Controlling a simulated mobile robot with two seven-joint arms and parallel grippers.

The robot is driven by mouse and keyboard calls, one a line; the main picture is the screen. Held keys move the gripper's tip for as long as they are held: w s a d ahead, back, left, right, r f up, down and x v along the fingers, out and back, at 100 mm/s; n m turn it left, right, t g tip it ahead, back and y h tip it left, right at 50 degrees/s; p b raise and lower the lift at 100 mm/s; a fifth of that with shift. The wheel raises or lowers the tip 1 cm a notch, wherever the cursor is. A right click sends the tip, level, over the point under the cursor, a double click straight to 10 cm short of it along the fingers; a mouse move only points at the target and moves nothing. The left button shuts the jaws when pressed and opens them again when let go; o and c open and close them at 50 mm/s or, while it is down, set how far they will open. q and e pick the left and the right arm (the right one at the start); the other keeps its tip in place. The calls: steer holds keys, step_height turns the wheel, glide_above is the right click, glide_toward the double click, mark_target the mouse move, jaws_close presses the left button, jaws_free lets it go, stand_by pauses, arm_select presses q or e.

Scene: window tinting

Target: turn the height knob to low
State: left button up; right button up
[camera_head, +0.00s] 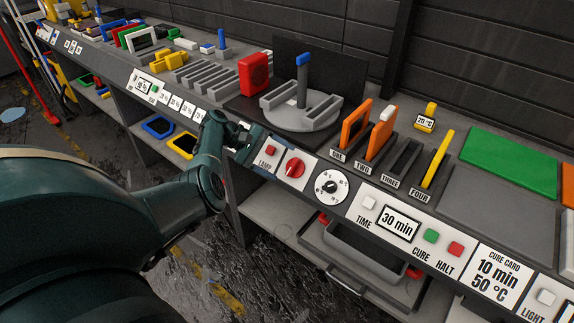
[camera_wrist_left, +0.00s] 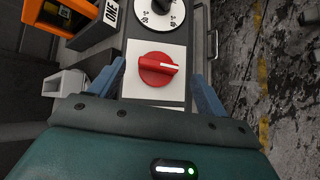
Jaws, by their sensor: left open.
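A red knob (camera_head: 294,167) sits on a white plate in the sloped front panel, just right of the LAMP label. In the left wrist view the red knob (camera_wrist_left: 158,68) has a white pointer line aimed to picture right. No height or low label is readable on it. My left gripper (camera_head: 257,143) is at the panel, left of the knob. In the wrist view its two blue-grey fingers (camera_wrist_left: 157,84) are open, one on each side of the knob's plate, with nothing between them gripped. My right gripper is not in view.
A black dial with a scale (camera_head: 332,187) is right of the red knob, and a red button (camera_head: 271,150) is left of it. Above stand a round grey stand with a blue-topped post (camera_head: 303,75) and orange-framed pieces (camera_head: 356,130) in slots. An open drawer (camera_head: 350,255) juts out below.

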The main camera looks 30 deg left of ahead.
arm_select(q)
steer(key=v, duration=0.9)
steer(key=shift+b, duration=0.35)
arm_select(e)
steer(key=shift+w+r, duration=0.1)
arm_select(q)
steer(key=s+d+f+m+g+y, duration=0.4)
steer(key=s+f+m+y, duration=0.2)
steer(key=s+f+y, duration=0.5)
steer(key=s+d+r+m+t+h, duration=0.15)
steer(key=s+d+m, duration=0.25)
steer(key=s+d, duration=0.6)
steer(key=s+d+r+m+t, duration=0.1)
steer(key=s+d+r+m, duration=0.25)
steer(key=s+d, duration=0.55)
steer(key=w+d+f+m+t+h, duration=0.1)
steer(key=w+d+f+t+h, duration=0.1)
steer(key=w+d+f+t, duration=0.4)
steer(key=shift+w+d+f, duration=0.6)
steer(key=shift+f, duration=1.45)
